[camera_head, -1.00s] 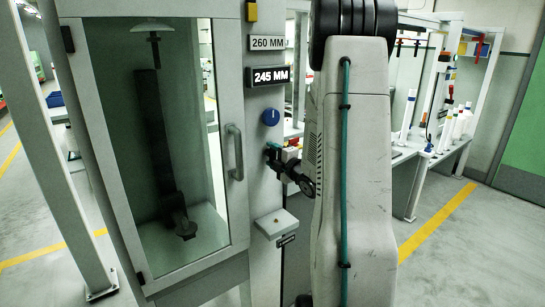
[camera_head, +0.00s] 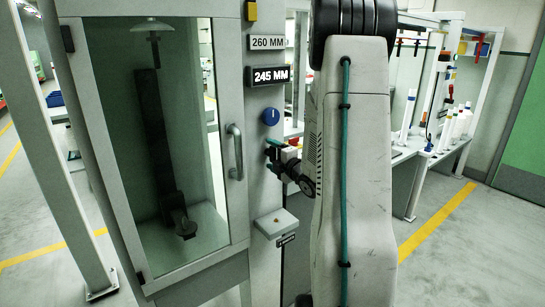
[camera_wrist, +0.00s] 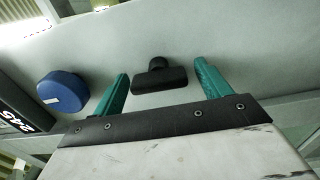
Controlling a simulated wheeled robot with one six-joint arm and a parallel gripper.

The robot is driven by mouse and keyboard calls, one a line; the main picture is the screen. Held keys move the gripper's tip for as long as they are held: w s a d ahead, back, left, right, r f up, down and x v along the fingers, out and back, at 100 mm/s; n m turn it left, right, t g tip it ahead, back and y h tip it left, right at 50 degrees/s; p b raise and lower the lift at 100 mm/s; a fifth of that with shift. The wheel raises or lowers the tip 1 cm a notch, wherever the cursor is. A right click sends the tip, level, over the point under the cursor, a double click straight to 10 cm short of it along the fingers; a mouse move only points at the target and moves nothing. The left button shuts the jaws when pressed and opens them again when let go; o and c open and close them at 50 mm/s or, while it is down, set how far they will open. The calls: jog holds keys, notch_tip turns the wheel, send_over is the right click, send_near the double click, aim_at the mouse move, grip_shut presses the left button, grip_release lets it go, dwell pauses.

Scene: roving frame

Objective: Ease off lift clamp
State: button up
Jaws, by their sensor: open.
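A black T-shaped handle (camera_wrist: 160,78), which looks like the lift clamp, stands out from the grey panel in the wrist view. My gripper (camera_wrist: 162,68) is open, with one teal finger on each side of the handle and a gap on both sides. In the head view my gripper (camera_head: 272,148) is at the grey post, just below the blue knob (camera_head: 271,116). The handle is hidden there behind my gripper. The blue knob also shows in the wrist view (camera_wrist: 62,92), left of the fingers. A display (camera_head: 269,76) reads 245 MM, below a plate (camera_head: 267,43) reading 260 MM.
A glass door (camera_head: 160,150) with a grey handle (camera_head: 235,152) is left of the post. Inside is a dark upright column (camera_head: 160,140). A small grey box (camera_head: 275,223) juts out below my gripper. A bench with bottles (camera_head: 445,130) stands at the right.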

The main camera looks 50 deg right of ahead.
jog(key=shift+s, duration=0.1)
jog(key=v, duration=0.7)
jog(key=shift+s, duration=0.3)
jog(key=shift+a, duration=0.1)
